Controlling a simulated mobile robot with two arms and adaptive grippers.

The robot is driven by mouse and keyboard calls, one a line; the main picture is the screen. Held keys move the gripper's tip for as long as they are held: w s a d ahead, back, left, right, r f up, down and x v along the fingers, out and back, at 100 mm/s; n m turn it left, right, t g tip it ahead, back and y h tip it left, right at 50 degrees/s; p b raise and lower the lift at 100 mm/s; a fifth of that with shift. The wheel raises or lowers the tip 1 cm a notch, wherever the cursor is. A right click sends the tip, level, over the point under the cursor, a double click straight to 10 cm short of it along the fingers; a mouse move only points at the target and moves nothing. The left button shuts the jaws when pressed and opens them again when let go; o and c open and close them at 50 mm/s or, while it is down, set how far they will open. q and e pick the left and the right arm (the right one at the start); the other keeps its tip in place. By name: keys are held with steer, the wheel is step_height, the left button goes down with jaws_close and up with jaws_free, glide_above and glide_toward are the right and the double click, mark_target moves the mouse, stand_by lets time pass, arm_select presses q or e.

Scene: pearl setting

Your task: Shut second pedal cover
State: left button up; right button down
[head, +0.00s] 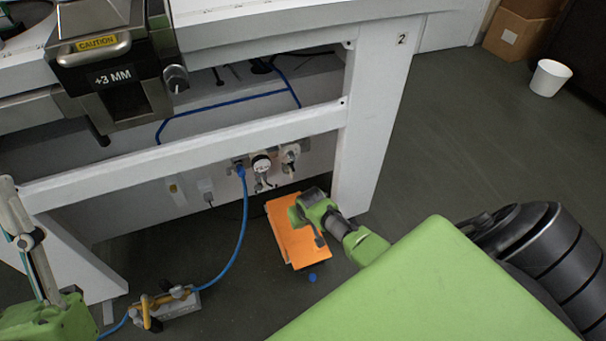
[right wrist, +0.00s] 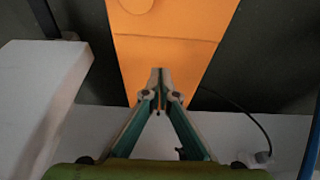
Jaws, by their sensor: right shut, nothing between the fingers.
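An orange pedal cover (head: 290,236) is on the floor under the white bench, near its right leg. Its orange surface also fills the upper middle of the right wrist view (right wrist: 165,62), with a seam across it. Only one orange cover is visible, and I cannot tell whether it is raised or flat. My right gripper (head: 319,241) is over the cover's right side, partly hidden by its own wrist. In the right wrist view its fingertips (right wrist: 159,76) are together and empty in front of the orange surface; contact is unclear. My left gripper (head: 12,205) is at the far left, away from the cover.
The bench leg (head: 372,125) stands close behind my right wrist. A blue hose (head: 243,225) runs from the wall fittings to a valve block (head: 165,305) on the floor. A small blue piece (head: 312,277) lies at the cover's front. A white bin (head: 548,78) stands far right.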

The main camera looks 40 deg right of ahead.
steer(key=shift+p+v, duration=0.7)
steer(key=shift+v, duration=0.45)
arm_select(q)
steer(key=w+f+g+y+p, duration=0.1)
steer(key=w+f+g+y, duration=0.2)
steer(key=w+f+g, duration=0.7)
arm_select(e)
steer(key=shift+v, duration=1)
arm_select(q)
steer(key=s+f+g+y+p, duration=0.1)
steer(key=s+f+g, duration=0.1)
steer(key=f, duration=0.5)
steer(key=s+a+f+g+y+p, duration=0.1)
steer(key=f+g, duration=0.1)
steer(key=f, duration=0.5)
steer(key=shift+s+a+f+p, duration=0.3)
steer(key=shift+s+p, duration=0.05)
steer(key=shift+s, duration=0.05)
arm_select(e)
steer(key=v, duration=0.4)
steer(key=shift+f, duration=0.1)
